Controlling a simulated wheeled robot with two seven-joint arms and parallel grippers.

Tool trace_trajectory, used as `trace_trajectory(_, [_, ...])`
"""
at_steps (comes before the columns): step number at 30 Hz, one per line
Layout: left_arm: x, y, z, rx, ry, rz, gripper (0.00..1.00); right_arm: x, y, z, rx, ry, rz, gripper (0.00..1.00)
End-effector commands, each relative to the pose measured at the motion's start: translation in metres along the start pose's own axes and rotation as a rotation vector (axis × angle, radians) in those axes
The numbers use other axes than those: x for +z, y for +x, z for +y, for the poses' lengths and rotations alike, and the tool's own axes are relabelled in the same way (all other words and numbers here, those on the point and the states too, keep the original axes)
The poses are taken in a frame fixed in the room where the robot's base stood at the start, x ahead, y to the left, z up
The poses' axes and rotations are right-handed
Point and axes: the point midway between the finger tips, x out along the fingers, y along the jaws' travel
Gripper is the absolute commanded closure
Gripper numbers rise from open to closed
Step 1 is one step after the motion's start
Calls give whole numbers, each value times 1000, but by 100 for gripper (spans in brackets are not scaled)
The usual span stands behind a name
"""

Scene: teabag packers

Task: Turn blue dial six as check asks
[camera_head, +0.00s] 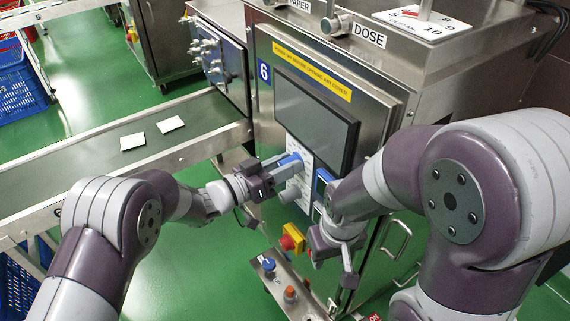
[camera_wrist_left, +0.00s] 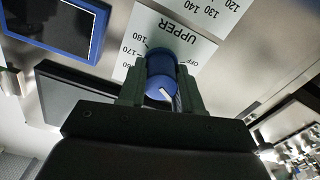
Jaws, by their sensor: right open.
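The blue dial (camera_head: 290,159) sits on a white scale plate on the machine front, below the dark screen. In the left wrist view the blue dial (camera_wrist_left: 161,72) lies between the two fingers of my left gripper (camera_wrist_left: 160,92), which look closed against its sides. Its white pointer mark slants toward the lower right there. The scale plate (camera_wrist_left: 178,40) reads "UPPER" upside down, with 160, 170, 180 and OFF around the dial. In the head view my left gripper (camera_head: 284,168) reaches the dial from the left. My right gripper (camera_head: 346,280) hangs empty, low before the machine.
A blue "6" label (camera_head: 264,73) marks the machine beside the screen (camera_head: 315,118). A red-and-yellow button (camera_head: 291,238) and a lower control box (camera_head: 290,292) are near my arms. A conveyor (camera_head: 90,150) with two white packets runs left. A numbered card (camera_head: 445,22) lies on top.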

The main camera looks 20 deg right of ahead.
Motion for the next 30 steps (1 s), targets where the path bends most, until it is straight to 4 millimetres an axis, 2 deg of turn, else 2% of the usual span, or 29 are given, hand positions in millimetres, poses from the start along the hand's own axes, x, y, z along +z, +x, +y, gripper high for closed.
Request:
trace_trajectory(8, [-1, 0, 0, 0, 22, 3, 96, 0, 0, 0, 0, 0, 0, 57])
trace_trajectory(14, [-2, 0, 0, 0, 111, 3, 96, 0, 2, 0, 0, 0, 0, 57])
trace_trajectory(30, [0, 0, 1, 0, 597, 5, 96, 2, 17, 0, 0, 0, 0, 57])
